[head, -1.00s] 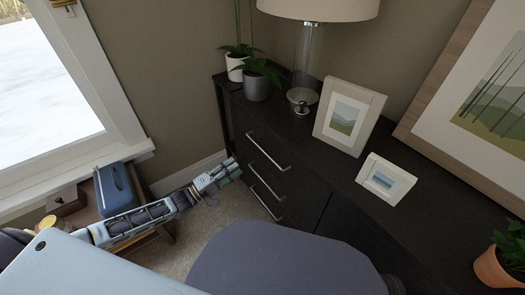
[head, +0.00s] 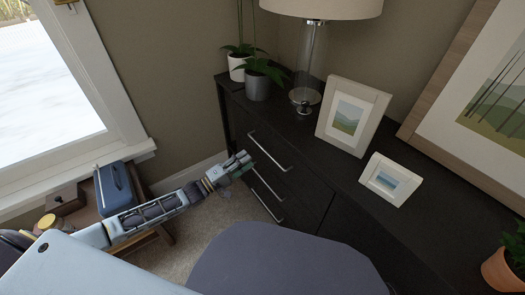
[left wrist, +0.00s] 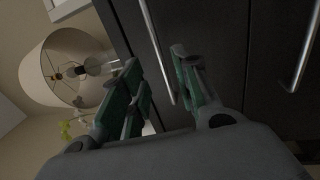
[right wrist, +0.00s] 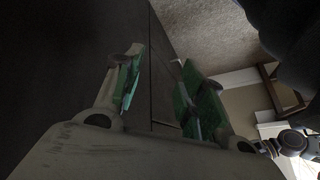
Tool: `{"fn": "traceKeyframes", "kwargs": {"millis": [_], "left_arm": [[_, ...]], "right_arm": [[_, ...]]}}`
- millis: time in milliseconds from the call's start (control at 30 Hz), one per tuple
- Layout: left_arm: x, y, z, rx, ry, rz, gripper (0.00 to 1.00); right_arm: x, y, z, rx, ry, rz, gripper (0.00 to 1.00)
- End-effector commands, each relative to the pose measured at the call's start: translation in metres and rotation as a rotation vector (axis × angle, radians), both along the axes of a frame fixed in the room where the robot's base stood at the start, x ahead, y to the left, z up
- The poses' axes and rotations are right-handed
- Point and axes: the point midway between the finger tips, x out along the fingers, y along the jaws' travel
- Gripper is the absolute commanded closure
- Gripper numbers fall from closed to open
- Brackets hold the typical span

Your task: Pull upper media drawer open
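The media cabinet is dark, and its left drawer stack shows in the head view. The upper drawer (head: 289,184) looks shut, with a slanted silver bar handle (head: 270,151). My left gripper (head: 243,161) is in front of the stack, just left of that handle. In the left wrist view the left gripper (left wrist: 158,72) is open, and a bar handle (left wrist: 156,48) shows in the gap between its fingers, near the right finger. Contact cannot be told. My right gripper (right wrist: 155,80) is open and empty in the right wrist view, with a dark surface behind it.
Lower bar handles (head: 266,184) sit below the upper one. On the cabinet top stand a lamp (head: 307,75), potted plants (head: 257,86) and frames (head: 351,115). A small table with a blue box (head: 115,190) is at left.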

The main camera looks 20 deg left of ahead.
Motion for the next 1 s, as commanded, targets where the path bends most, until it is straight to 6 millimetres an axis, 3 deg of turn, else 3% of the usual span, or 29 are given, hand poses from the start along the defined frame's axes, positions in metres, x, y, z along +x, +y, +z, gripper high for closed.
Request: {"fn": "traceKeyframes", "kwargs": {"millis": [300, 700, 1000], "left_arm": [[0.026, -0.02, 0.006, -0.002, -0.002, 0.0, 0.69], [0.056, -0.043, 0.013, 0.0, -0.002, 0.0, 0.69], [0.068, -0.053, 0.017, -0.001, 0.0, 0.0, 0.69]], "right_arm": [[-0.009, 0.004, -0.031, 0.031, -0.003, -0.016, 0.6], [-0.005, 0.008, -0.053, 0.067, -0.046, -0.037, 0.6], [-0.007, 0.008, -0.057, 0.07, -0.05, -0.032, 0.6]]}}
